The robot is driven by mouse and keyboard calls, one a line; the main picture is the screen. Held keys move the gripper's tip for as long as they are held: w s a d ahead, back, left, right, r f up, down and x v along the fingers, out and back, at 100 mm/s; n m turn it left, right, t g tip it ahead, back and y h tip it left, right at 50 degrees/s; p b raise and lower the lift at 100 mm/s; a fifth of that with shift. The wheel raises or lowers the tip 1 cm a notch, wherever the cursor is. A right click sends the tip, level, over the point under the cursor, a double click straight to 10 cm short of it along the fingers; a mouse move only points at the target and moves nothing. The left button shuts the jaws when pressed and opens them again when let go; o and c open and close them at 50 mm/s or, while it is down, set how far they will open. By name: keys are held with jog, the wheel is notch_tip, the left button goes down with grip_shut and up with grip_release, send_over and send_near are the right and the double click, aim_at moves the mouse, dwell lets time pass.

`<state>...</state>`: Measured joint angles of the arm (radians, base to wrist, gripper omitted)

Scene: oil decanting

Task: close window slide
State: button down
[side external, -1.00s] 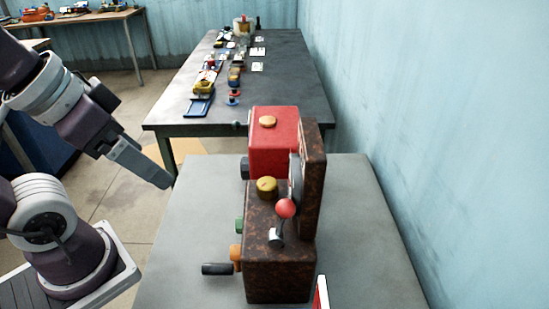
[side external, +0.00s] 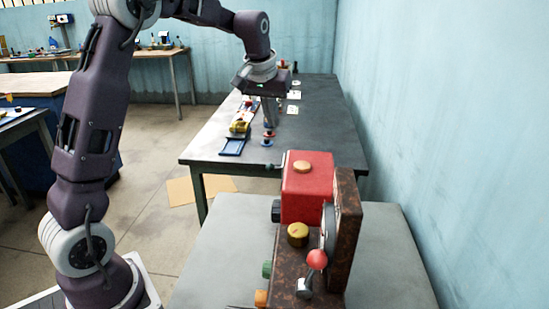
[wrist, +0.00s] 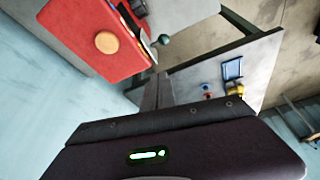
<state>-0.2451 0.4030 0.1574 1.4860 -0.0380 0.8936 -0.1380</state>
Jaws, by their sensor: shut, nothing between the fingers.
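The machine has a rusty brown body (side external: 288,262) with a red box (side external: 307,190) behind it and an upright rusty plate (side external: 346,225) on its right. A lever with a red ball (side external: 317,258) stands in front of a round grey disc (side external: 329,228). I cannot tell which part is the window slide. My gripper (side external: 269,122) is shut and empty, pointing down beyond the red box and apart from it. In the wrist view, the shut fingers (wrist: 157,92) show beside the red box (wrist: 98,38) and its orange cap.
A yellow cap (side external: 298,234), a black knob (side external: 276,210), a green knob (side external: 267,269) and an orange knob (side external: 261,297) stick out from the machine. A dark table (side external: 235,152) with several small items stands behind. A blue wall (side external: 450,130) is at the right.

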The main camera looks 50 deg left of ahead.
jog(key=s+a+x, duration=0.1)
jog(key=x, duration=1.3)
jog(key=shift+s+f+n, duration=0.3)
jog(key=shift+s+f, duration=0.05)
jog(key=s+d, duration=0.6)
jog(key=shift+f, duration=0.1)
jog(key=shift+g, duration=0.3)
